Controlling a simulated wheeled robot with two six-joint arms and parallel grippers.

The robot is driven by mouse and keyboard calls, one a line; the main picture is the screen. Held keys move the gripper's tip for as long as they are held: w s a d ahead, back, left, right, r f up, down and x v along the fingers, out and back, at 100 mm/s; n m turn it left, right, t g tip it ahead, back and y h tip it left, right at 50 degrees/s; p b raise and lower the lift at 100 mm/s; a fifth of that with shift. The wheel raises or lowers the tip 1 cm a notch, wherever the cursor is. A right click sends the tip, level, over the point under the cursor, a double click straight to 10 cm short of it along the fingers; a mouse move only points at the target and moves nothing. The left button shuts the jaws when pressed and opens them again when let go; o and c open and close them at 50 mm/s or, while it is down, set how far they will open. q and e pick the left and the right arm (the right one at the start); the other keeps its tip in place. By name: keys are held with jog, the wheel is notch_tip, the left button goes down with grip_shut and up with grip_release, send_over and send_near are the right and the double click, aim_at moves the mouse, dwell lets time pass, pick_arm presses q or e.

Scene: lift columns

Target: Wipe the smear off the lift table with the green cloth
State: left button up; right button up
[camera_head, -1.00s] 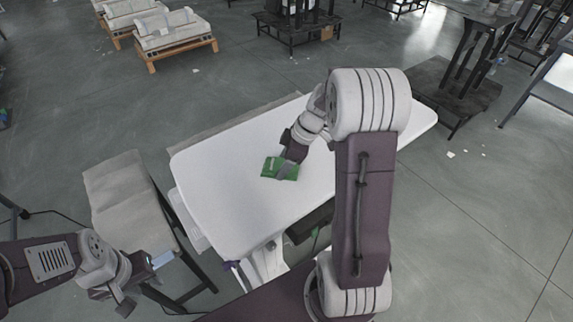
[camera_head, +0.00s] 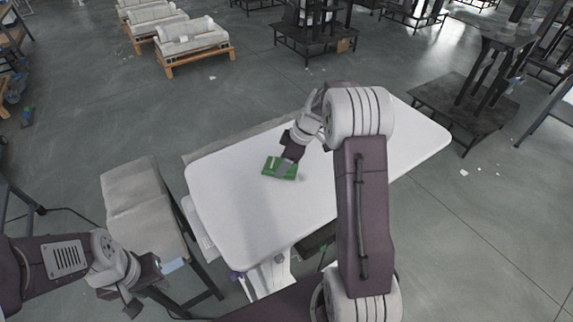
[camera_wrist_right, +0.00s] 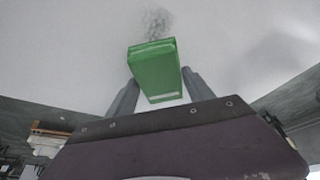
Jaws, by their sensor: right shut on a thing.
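The white lift table (camera_head: 235,215) lies in front of me. The green cloth (camera_head: 279,168) is over its left half, held in my right gripper (camera_head: 286,160). In the right wrist view the cloth (camera_wrist_right: 156,72) is a green block between the two fingers of the right gripper (camera_wrist_right: 160,88), which is shut on it. A grey smear (camera_wrist_right: 155,22) shows on the white top just beyond the cloth there.
A bench with a grey cover (camera_head: 140,190) stands left of the table. A dark metal stand (camera_head: 455,110) is close to the table's right end. Pallets with white loads (camera_head: 195,40) are farther back. Open floor lies beyond the table.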

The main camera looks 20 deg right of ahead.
aim_at(296, 169)
jog(key=shift+w+d+f, duration=0.1)
jog(key=shift+d, duration=1.2)
jog(key=shift+s+d+f+b, duration=0.15)
jog(key=shift+s+b, duration=0.75)
jog(key=shift+s, duration=0.15)
jog(key=shift+s+d+r, duration=0.1)
jog(key=shift+s+r, duration=0.1)
jog(key=shift+s, duration=0.5)
jog(key=shift+s+f+b, duration=0.15)
jog(key=shift+s+b, duration=0.1)
jog(key=shift+b, duration=0.25)
jog(key=shift+s+d+b, duration=0.2)
jog(key=shift+s+b, duration=0.4)
jog(key=shift+s, duration=0.85)
jog(key=shift+s+d+b, duration=0.25)
jog(key=shift+s+b, duration=0.6)
jog(key=shift+s, duration=0.45)
jog(key=shift+s+r, duration=0.2)
jog(key=shift+s, duration=0.2)
